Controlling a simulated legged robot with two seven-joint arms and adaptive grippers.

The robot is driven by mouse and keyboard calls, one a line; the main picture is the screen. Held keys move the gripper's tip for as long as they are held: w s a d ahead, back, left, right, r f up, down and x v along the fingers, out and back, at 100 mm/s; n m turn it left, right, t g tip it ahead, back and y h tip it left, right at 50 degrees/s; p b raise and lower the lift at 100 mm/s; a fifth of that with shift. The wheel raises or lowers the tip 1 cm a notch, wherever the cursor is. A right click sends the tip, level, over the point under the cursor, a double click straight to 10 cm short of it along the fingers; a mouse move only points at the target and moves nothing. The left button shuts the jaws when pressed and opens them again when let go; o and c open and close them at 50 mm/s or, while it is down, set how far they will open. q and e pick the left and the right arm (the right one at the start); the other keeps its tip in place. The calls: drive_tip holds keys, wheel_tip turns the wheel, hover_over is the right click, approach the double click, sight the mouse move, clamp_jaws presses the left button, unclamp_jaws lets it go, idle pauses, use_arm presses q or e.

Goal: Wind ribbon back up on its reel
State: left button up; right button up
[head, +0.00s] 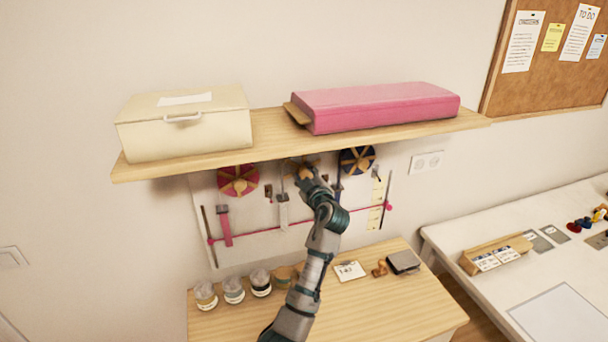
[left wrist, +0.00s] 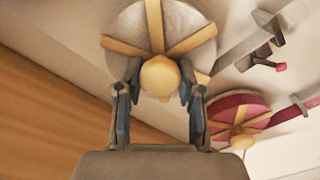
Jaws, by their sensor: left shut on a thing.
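Three reels hang on a wall board (head: 262,240) under a shelf. The middle reel, pale grey with tan spokes, fills the top of the left wrist view (left wrist: 190,22); my gripper and arm partly cover it in the head view. A pale ribbon (head: 283,213) hangs below it. My left gripper (head: 305,176) is at this reel; in the left wrist view its fingers (left wrist: 160,82) are shut on the round tan knob (left wrist: 160,76) at the hub. The red reel (head: 238,180) with its red ribbon (head: 225,228) is left, the blue reel (head: 357,160) right. My right gripper is out of view.
The shelf (head: 190,167) just above the reels carries a cream box (head: 185,130) and a pink box (head: 380,105). Jars (head: 233,290), a card (head: 350,271) and a dark pad (head: 403,262) stand on the cabinet below.

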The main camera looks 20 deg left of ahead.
use_arm(q)
drive_tip(key=shift+f, duration=0.55)
idle(0.4)
drive_tip(key=o, duration=1.1)
drive_tip(key=shift+w, duration=0.1)
drive_tip(key=shift+o, duration=0.2)
drive_tip(key=shift+w+d+r, duration=0.1)
drive_tip(key=shift+w, duration=0.1)
drive_tip(key=shift+s+r, duration=0.15)
drive_tip(key=v, duration=1.1)
drive_tip(key=shift+s+d, duration=0.2)
drive_tip(key=shift+d, duration=0.2)
